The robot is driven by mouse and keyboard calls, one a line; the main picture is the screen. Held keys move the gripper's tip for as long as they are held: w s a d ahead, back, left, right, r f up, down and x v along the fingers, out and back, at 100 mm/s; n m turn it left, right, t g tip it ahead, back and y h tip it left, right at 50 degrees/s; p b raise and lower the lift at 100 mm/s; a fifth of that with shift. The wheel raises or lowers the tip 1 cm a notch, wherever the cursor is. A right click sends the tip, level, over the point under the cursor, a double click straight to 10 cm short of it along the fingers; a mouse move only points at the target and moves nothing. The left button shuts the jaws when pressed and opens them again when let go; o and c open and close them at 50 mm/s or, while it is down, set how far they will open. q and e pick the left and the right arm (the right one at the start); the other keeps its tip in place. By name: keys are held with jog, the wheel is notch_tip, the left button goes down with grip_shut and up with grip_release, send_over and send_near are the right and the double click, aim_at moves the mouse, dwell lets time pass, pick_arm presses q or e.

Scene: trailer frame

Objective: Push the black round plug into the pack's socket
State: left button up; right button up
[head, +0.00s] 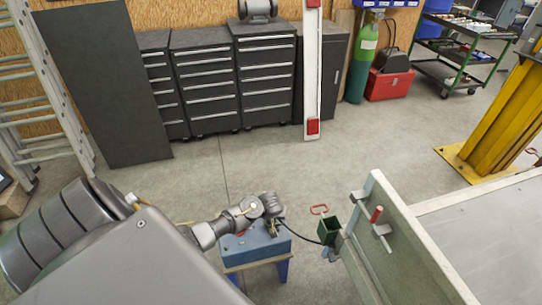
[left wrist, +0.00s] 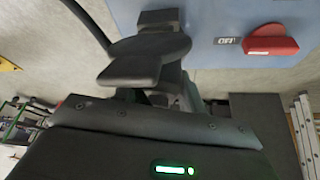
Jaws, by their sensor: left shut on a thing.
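The blue pack (head: 258,245) stands on a small stand in the head view. In the left wrist view its blue face (left wrist: 215,15) fills the top, with a red switch (left wrist: 272,40) and an OFF label. My left gripper (head: 270,203) is at the pack's upper edge. In the left wrist view its dark fingers (left wrist: 148,55) are shut on the black plug, close to the pack's face. A black cable (left wrist: 85,22) runs from the plug. The fingers hide most of the plug and the socket; I cannot tell whether the plug sits inside it. My right gripper is out of view.
The cable runs to a dark green box (head: 328,231) on the trailer's side board (head: 395,250). Tool cabinets (head: 205,85) and a red case (head: 390,84) stand far behind. The floor between is clear.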

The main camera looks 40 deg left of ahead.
pick_arm(q)
jog(key=shift+f, duration=0.3)
jog(key=o, duration=1.2)
jog(key=shift+c, duration=0.2)
jog(key=shift+r, duration=0.2)
notch_tip(320, 180, up, 7)
jog(key=p, duration=0.7)
jog(key=shift+f+p, duration=0.1)
jog(key=shift+p, duration=0.3)
